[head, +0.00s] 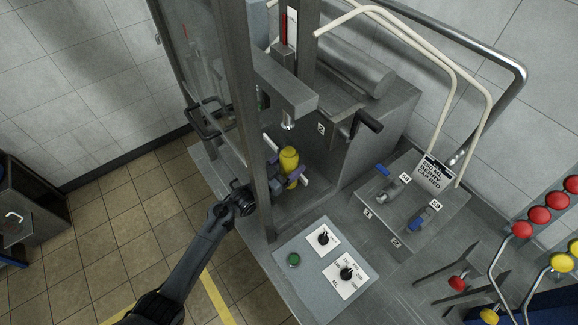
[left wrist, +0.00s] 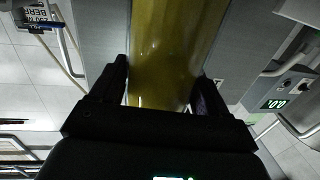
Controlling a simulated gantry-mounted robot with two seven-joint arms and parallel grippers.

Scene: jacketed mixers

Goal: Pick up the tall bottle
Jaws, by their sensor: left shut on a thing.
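The tall bottle (head: 289,160) is yellow and stands inside the machine frame, below the metal nozzle, in the head view. My left gripper (head: 287,176) reaches in from the left past the metal post and is shut around the bottle's body. The post hides part of the wrist. In the left wrist view, the translucent yellow bottle (left wrist: 168,45) fills the space between the dark fingers of my left gripper (left wrist: 162,82). The bottle's base is hard to make out. My right gripper is not in view.
The metal post (head: 250,120) and clear door (head: 198,60) stand close to my left arm. A grey control panel (head: 312,268) with knobs and a green button lies in front. To the right are numbered valves with blue handles (head: 418,218) and red balls (head: 540,215).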

